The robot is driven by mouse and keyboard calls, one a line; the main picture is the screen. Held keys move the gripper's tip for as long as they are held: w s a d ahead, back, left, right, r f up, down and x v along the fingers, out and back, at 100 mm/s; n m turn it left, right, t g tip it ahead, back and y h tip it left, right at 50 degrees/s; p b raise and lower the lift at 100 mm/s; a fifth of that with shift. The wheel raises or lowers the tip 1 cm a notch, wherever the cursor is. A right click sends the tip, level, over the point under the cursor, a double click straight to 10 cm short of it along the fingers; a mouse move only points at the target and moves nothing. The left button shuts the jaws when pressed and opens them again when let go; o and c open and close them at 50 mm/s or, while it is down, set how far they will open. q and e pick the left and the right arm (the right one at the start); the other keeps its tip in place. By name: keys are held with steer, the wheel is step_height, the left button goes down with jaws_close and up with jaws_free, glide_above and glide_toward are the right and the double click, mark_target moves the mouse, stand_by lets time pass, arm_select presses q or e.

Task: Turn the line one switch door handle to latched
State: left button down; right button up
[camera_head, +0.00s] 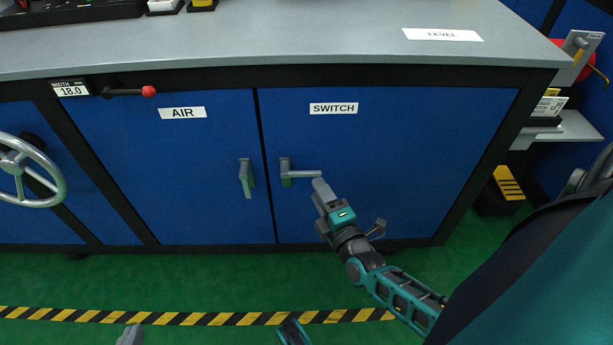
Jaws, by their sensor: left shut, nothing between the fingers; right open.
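The switch door handle (300,174) is a grey lever on the blue door under the SWITCH label (333,108). Its pivot is by the door's left edge and its lever points right, about level. My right gripper (326,196) is open at the lever's free end. Its grey tip overlaps or nearly meets the lever in the picture; contact I cannot tell. Nothing shows held in it. My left gripper (131,336) shows only as a grey tip at the bottom edge, shut and empty, well away from the handle. The rest of it is cut off.
The AIR door handle (246,177) hangs straight down close to the left. A grey worktop (300,40) overhangs the doors. A handwheel (30,170) is at far left, and a shelf (565,128) juts out at right. Green floor with a striped line (220,318) lies in front.

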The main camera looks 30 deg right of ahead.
mark_target(309, 176)
steer(key=w, duration=0.2)
steer(key=w+b, duration=0.1)
steer(key=w, duration=0.1)
steer(key=w+d+b, duration=0.1)
steer(key=w, duration=0.2)
steer(key=shift+w, duration=0.1)
steer(key=shift+c, duration=0.4)
jaws_close()
